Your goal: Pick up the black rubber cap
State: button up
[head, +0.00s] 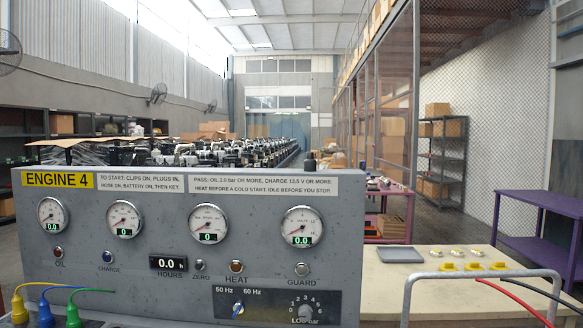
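I cannot make out a black rubber cap for sure. A small dark upright piece (310,163) shows just above the top edge of the engine panel, but it is too small to tell what it is. The grey panel (130,260) is marked ENGINE 4 and has several dials, lamps and knobs. It hides what lies behind and below it. My gripper is not in view.
A cream bench top (385,290) at right holds a shallow grey tray (400,254) and small yellow and white parts (473,266). A bent metal rail (480,274) with red and black cables stands in front. A purple table (545,205) stands further right.

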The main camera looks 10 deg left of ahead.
aim_at(310, 164)
jog(key=z, duration=1.15)
jog(key=k, duration=1.05)
jog(key=u, duration=1.15)
jog(key=i, duration=1.1)
jog(key=u, duration=0.05)
